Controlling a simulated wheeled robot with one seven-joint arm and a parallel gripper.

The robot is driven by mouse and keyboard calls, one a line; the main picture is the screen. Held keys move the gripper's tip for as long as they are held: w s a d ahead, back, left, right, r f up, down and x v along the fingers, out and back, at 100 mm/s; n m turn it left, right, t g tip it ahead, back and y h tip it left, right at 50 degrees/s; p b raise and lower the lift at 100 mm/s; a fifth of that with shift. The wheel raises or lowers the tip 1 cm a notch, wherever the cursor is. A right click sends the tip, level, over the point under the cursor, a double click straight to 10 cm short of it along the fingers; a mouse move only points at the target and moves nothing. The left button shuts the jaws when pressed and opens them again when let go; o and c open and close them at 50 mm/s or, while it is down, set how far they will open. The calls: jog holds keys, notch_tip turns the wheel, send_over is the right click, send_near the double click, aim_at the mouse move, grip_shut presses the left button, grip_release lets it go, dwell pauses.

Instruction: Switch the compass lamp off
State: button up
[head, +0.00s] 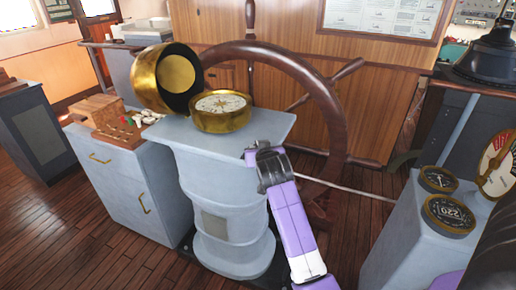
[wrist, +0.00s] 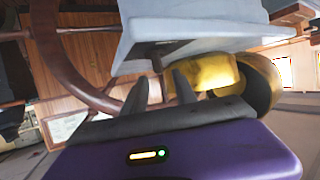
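The brass compass (head: 220,110) sits on the grey top of the pedestal (head: 225,200), with its card facing up. Its brass hood (head: 147,82) is tipped open at the left, and no lamp is clearly seen. My gripper (head: 266,151) is at the right front corner of the pedestal top. In the upside-down wrist view, my gripper (wrist: 160,88) has its two dark fingers apart, with the compass (wrist: 212,76) and the hood (wrist: 262,86) beyond them. A small dark upright piece (wrist: 157,54) shows by the pedestal edge; I cannot tell whether it is the lamp switch.
The wooden ship's wheel (head: 327,105) stands just behind the pedestal. A grey cabinet (head: 115,185) with a wooden box stands at the left. A grey console (head: 415,225) with dials stands at the right. Wooden floor is open in front at the left.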

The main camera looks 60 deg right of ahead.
jog(key=shift+v, duration=1.25)
jog(key=shift+r, duration=0.1)
notch_tip(320, 180, up, 5)
jog(key=w+n+t+h, duration=0.1)
jog(key=w+t, duration=0.1)
jog(key=s+a+f+n+t+y+b, duration=0.1)
jog(key=s+a+n+t, duration=0.1)
jog(key=a, duration=0.5)
jog(key=s+a+f+n+t+y, duration=0.1)
jog(key=a+f+n+t+y, duration=0.15)
jog(key=a, duration=0.45)
jog(key=s+a+f+n+t+y+b, duration=0.1)
jog(key=s+a+n+t, duration=0.15)
jog(key=a, duration=0.45)
jog(key=s+a+f+n+g+y+b, duration=0.1)
jog(key=s+a+f+y, duration=0.3)
jog(key=s+a, duration=0.6)
jog(key=s+a+f+n+g+y+b, duration=0.1)
jog(key=s+a+f+n+y, duration=0.1)
jog(key=s+a, duration=0.8)
notch_tip(320, 180, down, 2)
jog(key=s+y, duration=0.1)
jog(key=s, duration=0.2)
jog(key=shift+a+y, duration=0.35)
jog(key=shift+a, duration=0.05)
